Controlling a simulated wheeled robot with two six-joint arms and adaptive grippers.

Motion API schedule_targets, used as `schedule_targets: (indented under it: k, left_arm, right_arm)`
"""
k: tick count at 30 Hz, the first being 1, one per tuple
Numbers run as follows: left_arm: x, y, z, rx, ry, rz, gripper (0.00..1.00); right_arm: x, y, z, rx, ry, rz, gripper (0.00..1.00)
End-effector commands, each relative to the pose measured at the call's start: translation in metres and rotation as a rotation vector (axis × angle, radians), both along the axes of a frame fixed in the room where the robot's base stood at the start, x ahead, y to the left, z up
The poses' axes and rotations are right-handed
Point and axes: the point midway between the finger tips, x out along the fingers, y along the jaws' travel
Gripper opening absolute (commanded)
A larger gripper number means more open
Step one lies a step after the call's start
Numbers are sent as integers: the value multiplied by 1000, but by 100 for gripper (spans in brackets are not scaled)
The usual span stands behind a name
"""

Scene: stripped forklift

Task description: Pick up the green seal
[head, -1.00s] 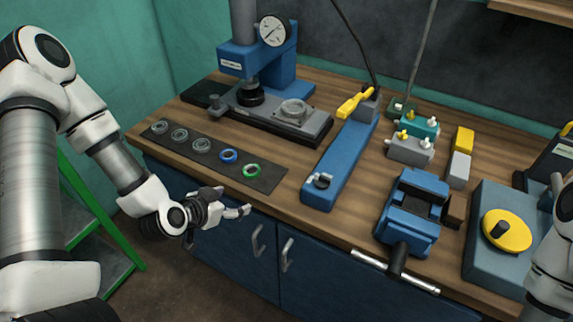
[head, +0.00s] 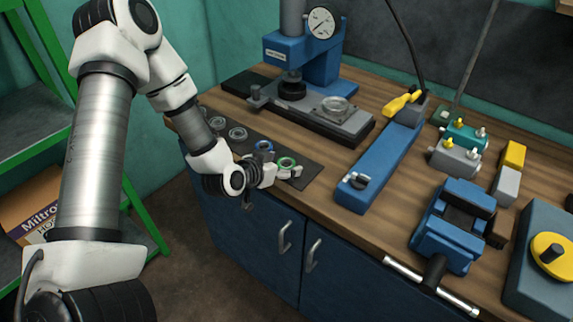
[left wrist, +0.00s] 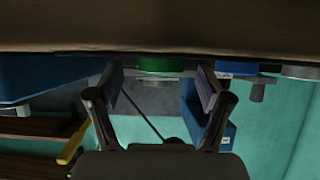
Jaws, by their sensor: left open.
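The green seal (head: 287,163) is a small ring on the dark mat (head: 310,172), at the right end of a row of rings. My left gripper (head: 284,171) is at the mat's front edge, close by the green seal and partly in front of it. In the left wrist view, the green seal (left wrist: 163,65) shows between the two spread fingers of my left gripper (left wrist: 160,82), beyond their tips. The fingers are open and empty. I cannot tell whether they touch the seal. My right gripper is not in view.
The blue seal (head: 264,147) lies just left of the green one, with grey rings (head: 238,133) further left. Behind stands a blue press with a gauge (head: 321,22). A long blue tool (head: 380,160) and a blue vise (head: 450,228) are to the right.

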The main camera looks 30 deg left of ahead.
Motion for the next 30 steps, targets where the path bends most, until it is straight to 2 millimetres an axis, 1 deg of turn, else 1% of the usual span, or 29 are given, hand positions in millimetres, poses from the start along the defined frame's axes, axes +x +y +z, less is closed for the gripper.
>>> schedule_targets:
  k: [1,2,3,4,5,17,23,26,27,28,30]
  left_arm:
    - [0,0,0,0,0,0,68]
    - [0,0,0,0,0,0,58]
    - [0,0,0,0,0,0,43]
    - [0,0,0,0,0,0,33]
    - [0,0,0,0,0,0,25]
    - [0,0,2,0,-1,0,25]
    - [0,0,19,-2,-3,1,25]
    - [0,0,35,0,-5,0,25]
    - [-2,-2,37,-2,-2,0,25]
    - [-8,-8,34,-1,2,-4,25]
    - [-20,-18,34,0,3,-4,25]
  right_arm:
    - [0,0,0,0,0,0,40]
    - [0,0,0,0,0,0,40]
    - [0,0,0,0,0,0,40]
    - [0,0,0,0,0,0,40]
    - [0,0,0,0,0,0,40]
    - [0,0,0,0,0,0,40]
    - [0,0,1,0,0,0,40]
    - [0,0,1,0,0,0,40]
    - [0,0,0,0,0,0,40]
    - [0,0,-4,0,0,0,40]
    - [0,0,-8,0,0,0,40]
